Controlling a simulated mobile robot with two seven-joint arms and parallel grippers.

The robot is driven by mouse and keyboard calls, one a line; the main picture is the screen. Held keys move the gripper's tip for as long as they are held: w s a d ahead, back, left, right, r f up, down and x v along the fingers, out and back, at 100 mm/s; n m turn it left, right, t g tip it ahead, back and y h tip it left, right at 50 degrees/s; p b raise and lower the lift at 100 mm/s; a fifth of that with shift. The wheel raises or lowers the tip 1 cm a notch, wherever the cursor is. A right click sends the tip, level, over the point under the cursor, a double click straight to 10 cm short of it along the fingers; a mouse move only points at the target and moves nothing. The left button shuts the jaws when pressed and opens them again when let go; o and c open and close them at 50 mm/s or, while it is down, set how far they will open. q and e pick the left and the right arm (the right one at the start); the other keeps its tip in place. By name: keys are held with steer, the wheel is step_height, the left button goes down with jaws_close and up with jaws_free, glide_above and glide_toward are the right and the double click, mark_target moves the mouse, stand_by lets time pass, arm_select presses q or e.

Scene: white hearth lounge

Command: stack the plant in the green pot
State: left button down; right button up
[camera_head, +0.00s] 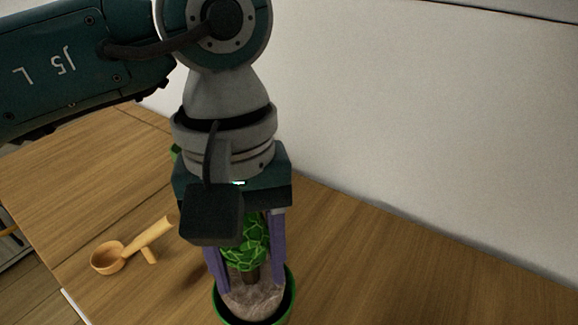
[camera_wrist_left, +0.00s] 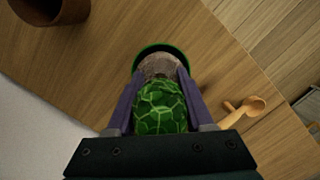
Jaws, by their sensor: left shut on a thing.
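My left gripper (camera_head: 245,272) is shut on the plant, its purple fingers on either side. The plant has green patterned leaves (camera_head: 245,245), a short brown stem and a greyish-brown root ball (camera_head: 254,300). The green pot (camera_head: 290,300) is directly below at the bottom of the head view, partly cut off. The root ball shows inside the pot's rim; whether it rests on the bottom is hidden. In the left wrist view the leaves (camera_wrist_left: 160,108) are between the fingers, with the green rim (camera_wrist_left: 160,47) beyond them. My right gripper is not in view.
A wooden scoop-like object (camera_head: 125,255) lies on the wooden table (camera_head: 360,270) to the left. A brown pot (camera_wrist_left: 50,12) shows in the left wrist view's upper left corner. A pale wall (camera_head: 400,100) stands behind the table. The table's right side is clear.

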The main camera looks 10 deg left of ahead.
arm_select(q)
steer(key=shift+f+b, duration=0.3)
steer(key=shift+f, duration=0.1)
steer(key=shift+r, duration=0.1)
steer(key=shift+c, duration=1.4)
jaws_free()
